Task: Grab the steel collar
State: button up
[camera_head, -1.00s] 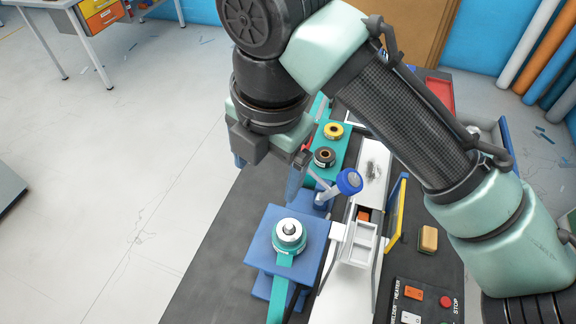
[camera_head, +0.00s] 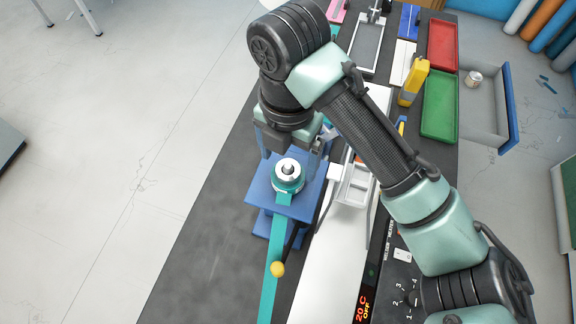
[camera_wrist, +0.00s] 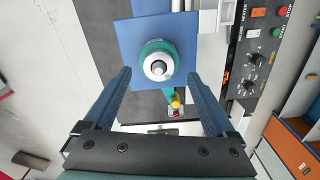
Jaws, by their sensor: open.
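The steel collar (camera_head: 289,168) is a pale metal ring around a shiny rounded pin. It sits on a round teal seat on the blue block (camera_head: 257,190). In the wrist view the collar (camera_wrist: 158,66) is upper centre, seen from above. My gripper (camera_head: 291,156) is open and empty, just behind the collar in the head view. In the wrist view its two blue fingers (camera_wrist: 158,77) reach up on the left and right of the collar, with clear gaps. I cannot tell the fingertips' exact height against the collar.
A teal bar (camera_head: 270,275) with a yellow ball knob (camera_head: 277,269) runs forward from the block. A white machine (camera_head: 330,245) with a light bracket (camera_head: 354,187) stands close on the right. Red (camera_head: 443,45) and green (camera_head: 440,104) trays lie farther back.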

jog(key=shift+w+f, duration=0.1)
jog(key=shift+f, duration=1.35)
grip_shut()
